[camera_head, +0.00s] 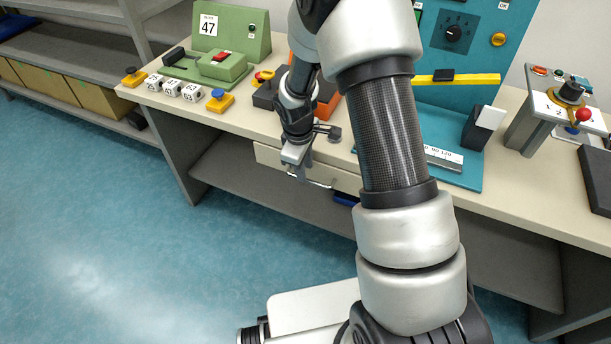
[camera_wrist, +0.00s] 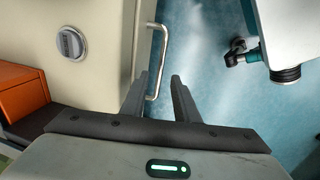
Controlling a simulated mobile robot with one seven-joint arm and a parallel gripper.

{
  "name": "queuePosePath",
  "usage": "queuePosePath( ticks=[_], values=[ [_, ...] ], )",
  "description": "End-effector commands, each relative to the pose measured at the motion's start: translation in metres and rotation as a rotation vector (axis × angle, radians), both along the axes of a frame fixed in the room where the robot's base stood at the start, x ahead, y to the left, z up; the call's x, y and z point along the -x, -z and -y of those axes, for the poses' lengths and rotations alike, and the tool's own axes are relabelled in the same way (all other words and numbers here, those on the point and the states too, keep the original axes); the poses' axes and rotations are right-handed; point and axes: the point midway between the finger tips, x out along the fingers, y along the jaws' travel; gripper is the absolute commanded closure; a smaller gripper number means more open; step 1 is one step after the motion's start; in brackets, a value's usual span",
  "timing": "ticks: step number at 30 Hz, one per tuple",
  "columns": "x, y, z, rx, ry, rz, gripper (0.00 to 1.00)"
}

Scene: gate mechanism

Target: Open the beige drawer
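The beige drawer (camera_head: 345,181) is set under the front edge of the table, and its front looks about flush with that edge. Its thin metal bar handle (camera_head: 320,184) stands out from the front; in the wrist view the handle (camera_wrist: 163,50) runs up and down the picture. My gripper (camera_head: 297,172) is at the drawer front by the left part of the handle. In the wrist view my gripper (camera_wrist: 158,76) is open, with the near end of the handle showing between its two fingers. I cannot tell whether a finger touches the handle.
A grey round knob (camera_wrist: 71,43) is on the tabletop beside the drawer. A green device (camera_head: 228,60), a teal panel (camera_head: 475,75) and a grey control box (camera_head: 545,120) stand on the table. The blue floor (camera_head: 110,220) in front is clear.

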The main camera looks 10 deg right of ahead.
Motion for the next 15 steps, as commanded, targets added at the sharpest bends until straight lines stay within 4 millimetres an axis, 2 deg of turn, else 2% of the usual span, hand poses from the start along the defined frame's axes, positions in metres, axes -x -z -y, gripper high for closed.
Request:
queuePosePath(
  ticks=[1, 6, 15],
  values=[
    [-0.001, 0.011, 0.001, 0.001, 0.001, -0.003, 0.72],
    [-0.004, 0.029, 0.003, 0.001, 0.001, 0.0, 0.72],
    [-0.006, 0.035, 0.004, 0.0, 0.001, 0.001, 0.72]
  ],
)
